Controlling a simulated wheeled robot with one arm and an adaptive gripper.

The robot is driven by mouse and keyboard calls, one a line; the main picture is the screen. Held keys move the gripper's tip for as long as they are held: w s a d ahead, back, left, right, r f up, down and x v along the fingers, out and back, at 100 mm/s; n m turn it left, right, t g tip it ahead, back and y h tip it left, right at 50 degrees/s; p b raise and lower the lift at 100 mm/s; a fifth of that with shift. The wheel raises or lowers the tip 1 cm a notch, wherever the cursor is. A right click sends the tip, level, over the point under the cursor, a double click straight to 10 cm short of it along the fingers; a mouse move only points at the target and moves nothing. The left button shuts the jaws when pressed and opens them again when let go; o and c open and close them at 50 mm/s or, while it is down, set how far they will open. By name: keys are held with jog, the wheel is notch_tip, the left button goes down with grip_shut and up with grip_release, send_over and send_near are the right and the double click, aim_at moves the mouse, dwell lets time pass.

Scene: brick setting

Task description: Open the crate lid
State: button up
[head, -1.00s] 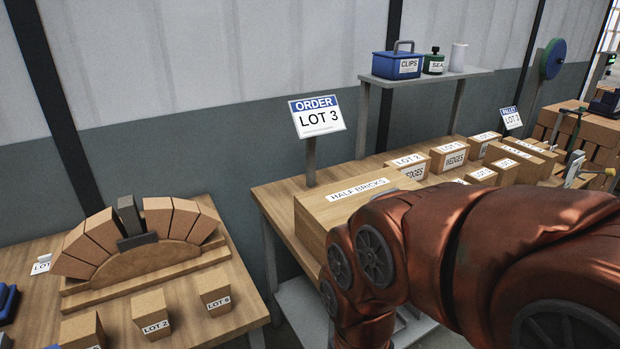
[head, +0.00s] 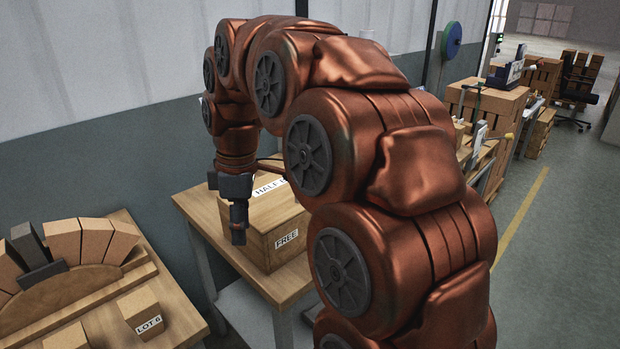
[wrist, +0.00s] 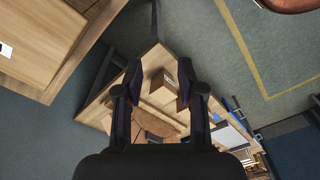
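The wooden crate (head: 290,222) stands on a wooden table, with a FREE label on one side. Its flat lid (head: 272,206) lies shut on top, with a label partly hidden by my arm, reading HALF. My gripper (head: 238,236) points down in front of the crate's left side in the head view, and appears apart from it. In the wrist view my gripper (wrist: 160,78) has its two fingers spread with nothing held between them. The crate (wrist: 45,40) shows at the upper left of the wrist view, clear of the fingers.
A workbench (head: 165,285) at the lower left holds a brick arch on a wooden form and a LOT 6 block (head: 142,310). A wall is behind the table. Stacked bricks (head: 488,105) stand at the right, and open floor (head: 560,220) lies beyond my arm.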

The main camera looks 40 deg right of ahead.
jog(key=w+d+r+n+t+b, duration=0.1)
jog(key=w+d+n, duration=0.15)
jog(key=d, duration=0.65)
jog(key=w+d+r+n, duration=0.1)
jog(key=w+d+n, duration=0.15)
jog(key=d, duration=0.65)
jog(key=w+d+r+n+t+b, duration=0.1)
jog(key=w+d+r+n, duration=0.15)
jog(key=d, duration=0.65)
jog(key=shift+n+h, duration=0.25)
jog(key=shift+h, duration=0.15)
jog(key=shift+w+a+f+p, duration=0.1)
jog(key=shift+f+p, duration=0.05)
jog(key=shift+f, duration=1.25)
jog(key=shift+w+a+f+p, duration=0.1)
jog(key=shift+w+f, duration=0.05)
jog(key=shift+f, duration=1.2)
jog(key=shift+w+a+f+p, duration=0.1)
jog(key=shift+f+p, duration=0.05)
jog(key=shift+f, duration=1.25)
grip_shut()
